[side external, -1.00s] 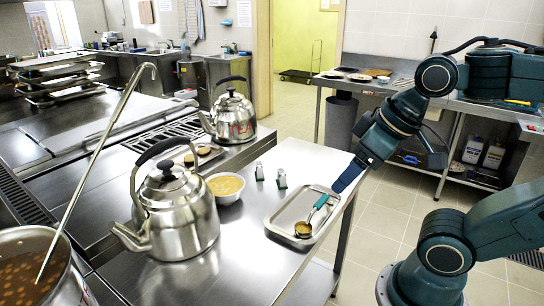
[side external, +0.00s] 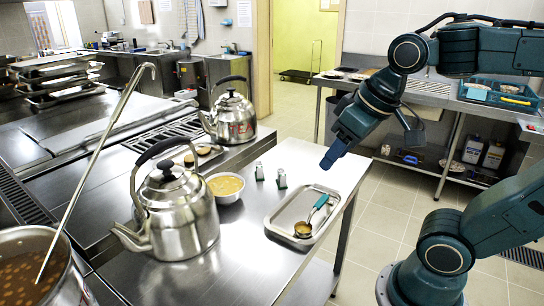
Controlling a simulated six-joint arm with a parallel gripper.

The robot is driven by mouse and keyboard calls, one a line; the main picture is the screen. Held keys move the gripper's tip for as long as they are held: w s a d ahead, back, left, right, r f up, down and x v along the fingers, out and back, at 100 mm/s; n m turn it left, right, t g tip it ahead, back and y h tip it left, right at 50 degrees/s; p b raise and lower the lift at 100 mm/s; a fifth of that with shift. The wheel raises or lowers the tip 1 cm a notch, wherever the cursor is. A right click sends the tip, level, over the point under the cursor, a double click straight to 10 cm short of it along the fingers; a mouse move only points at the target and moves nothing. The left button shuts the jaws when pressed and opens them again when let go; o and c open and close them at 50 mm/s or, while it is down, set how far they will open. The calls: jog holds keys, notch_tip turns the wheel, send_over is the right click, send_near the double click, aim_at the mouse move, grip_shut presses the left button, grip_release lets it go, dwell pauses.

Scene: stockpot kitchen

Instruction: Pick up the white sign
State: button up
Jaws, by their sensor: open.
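A metal tray (side external: 277,222) holds a teal-handled scoop (side external: 320,202). A stockpot (side external: 70,285) with a long ladle is at lower left.

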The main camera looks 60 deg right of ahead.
jog(key=w+d+r+m+g, duration=0.1)
jog(key=w+d, duration=0.1)
jog(key=w, duration=0.4)
jog(key=w+d+r+m, duration=0.2)
jog(key=w, duration=0.3)
jog(key=m+g+h, duration=0.1)
jog(key=m+g, duration=0.2)
jog(key=m, duration=0.3)
send_over(259, 164)
jog(key=s+a, duration=0.1)
jog(key=a, duration=0.1)
notch_tip(259, 164, down, 16)
jog(key=r, duration=0.1)
jog(key=shift+s+d+f, duration=0.1)
jog(key=shift+d+f, duration=0.15)
jog(key=shift+f, duration=0.05)
jog(key=shift+f, duration=0.1)
jog(key=shift+w+d+f, duration=0.15)
jog(key=shift+f, duration=1.25)
jog(key=shift+w+d+f, duration=0.1)
jog(key=shift+d+f, duration=0.1)
jog(key=shift+f, duration=1.15)
jog(key=shift+w+d+f, duration=0.15)
jog(key=shift+f, duration=1.25)
